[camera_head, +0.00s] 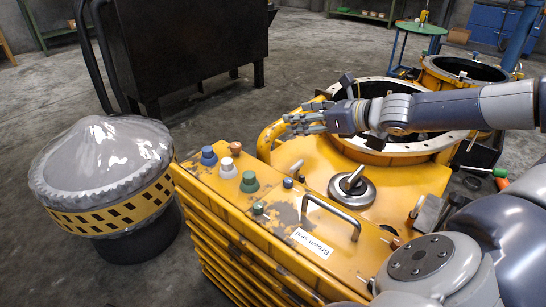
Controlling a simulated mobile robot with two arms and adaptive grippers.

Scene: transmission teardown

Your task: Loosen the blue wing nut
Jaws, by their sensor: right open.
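On the yellow housing (330,165) stand several coloured fittings. A blue knob-like fitting (209,157) is at the left end of the raised yellow block, and a smaller blue piece (288,183) sits near its middle edge. I cannot tell from their shape which is the blue wing nut. My right gripper (296,123) comes in from the right over the large round opening, with its fingers pointing left. It is open and empty, above and to the right of the blue fittings and apart from them. My left gripper is not in view.
White (228,169), green (249,183) and orange (235,148) fittings stand close to the larger blue one. A metal handle (333,211) and a lever on a round base (352,187) rise nearby. A wrapped grey cone (102,160) stands left; grey floor lies beyond.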

